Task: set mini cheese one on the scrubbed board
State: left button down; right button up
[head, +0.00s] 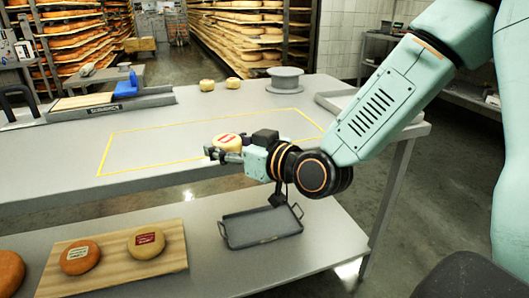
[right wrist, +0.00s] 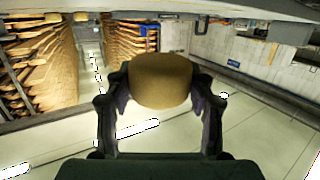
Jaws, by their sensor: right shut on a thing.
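My right gripper (head: 222,153) is shut on a small round yellow cheese (head: 228,142) with a red label. It holds the cheese over the front part of the table, near the yellow outline. In the right wrist view the cheese (right wrist: 160,80) sits between both fingers, its label out of sight. A low grey station at the table's back left has a sign that seems to read "scrubbed" (head: 104,109); a pale wooden board (head: 82,102) lies in it. My left gripper is out of view.
A blue tool (head: 127,86) stands at the station's right end. Two small cheeses (head: 207,85) (head: 233,83) and a grey round stand (head: 285,80) are at the back. The yellow-outlined area (head: 165,145) is largely clear. Below are a wooden board (head: 120,255) bearing cheeses and a dark tray (head: 262,226).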

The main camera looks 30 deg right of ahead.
jog(key=w+d+r+m+h, duration=0.45)
jog(key=d+r+h, duration=0.2)
jog(key=d, duration=0.25)
jog(key=shift+m+h, duration=0.65)
jog(key=shift+h, duration=0.3)
jog(key=d+f, duration=0.1)
jog(key=w+d+f, duration=0.1)
jog(key=d, duration=0.1)
jog(key=shift+d+f, duration=0.15)
jog(key=shift+d, duration=0.05)
notch_tip(320, 180, down, 6)
jog(key=b, duration=0.2)
jog(key=shift+b, duration=0.3)
notch_tip(320, 180, down, 4)
jog(key=shift+r+b, duration=0.25)
jog(key=shift+b, duration=0.3)
jog(key=shift+w+f, duration=0.1)
jog(key=shift+s+f, duration=0.1)
jog(key=shift+s, duration=0.1)
